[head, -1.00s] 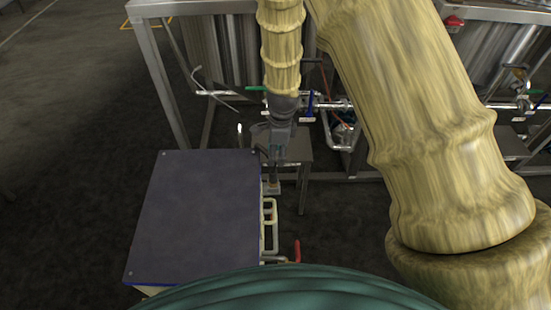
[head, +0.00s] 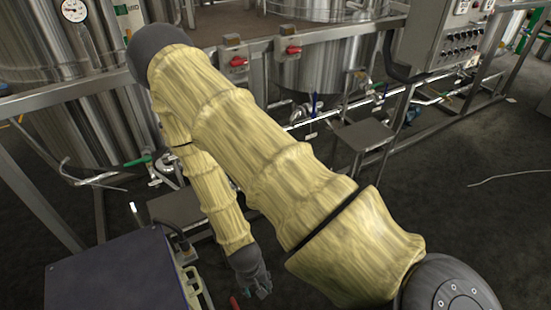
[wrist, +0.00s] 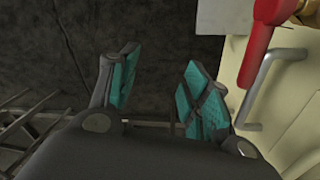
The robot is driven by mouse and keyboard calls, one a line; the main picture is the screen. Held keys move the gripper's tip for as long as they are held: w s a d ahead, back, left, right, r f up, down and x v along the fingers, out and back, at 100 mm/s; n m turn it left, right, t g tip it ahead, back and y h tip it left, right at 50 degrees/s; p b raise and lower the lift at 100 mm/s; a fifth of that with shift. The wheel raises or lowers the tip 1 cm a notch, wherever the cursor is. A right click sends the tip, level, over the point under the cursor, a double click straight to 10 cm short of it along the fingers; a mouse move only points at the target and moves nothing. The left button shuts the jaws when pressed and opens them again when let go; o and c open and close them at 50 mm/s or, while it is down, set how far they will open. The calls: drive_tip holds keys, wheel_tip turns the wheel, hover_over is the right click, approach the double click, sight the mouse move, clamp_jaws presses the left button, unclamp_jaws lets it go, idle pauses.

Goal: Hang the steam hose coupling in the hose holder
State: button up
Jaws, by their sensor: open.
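My gripper (head: 258,287) points down at the right side of a dark-topped cabinet (head: 110,272) in the head view. In the wrist view my gripper (wrist: 160,85) is open, its two teal-padded fingers apart with only dark floor visible between them. A red handle (wrist: 262,40) stands at the upper right there, beside a cream surface (wrist: 300,125) with a grey bar handle (wrist: 270,75); the right finger is close to this surface. A bit of red (head: 235,302) also shows by the gripper in the head view. I cannot make out the steam hose coupling or hose holder for certain.
A cream tubular rail (head: 193,285) runs along the cabinet's side. A low grey stool (head: 180,209) stands behind it, another (head: 365,134) farther right. Steel tanks (head: 320,65) and pipework line the back. The floor at right (head: 480,235) is mostly clear.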

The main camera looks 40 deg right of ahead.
drive_tip(key=s+a+f+n+y, duration=0.1)
drive_tip(key=s+n, duration=0.4)
drive_tip(key=s, duration=0.5)
drive_tip(key=shift+s+a+f+n, duration=0.2)
drive_tip(key=shift+s+f+n, duration=0.1)
drive_tip(key=shift+n, duration=0.1)
wheel_tip(320, 180, up, 11)
drive_tip(key=p, duration=1.1)
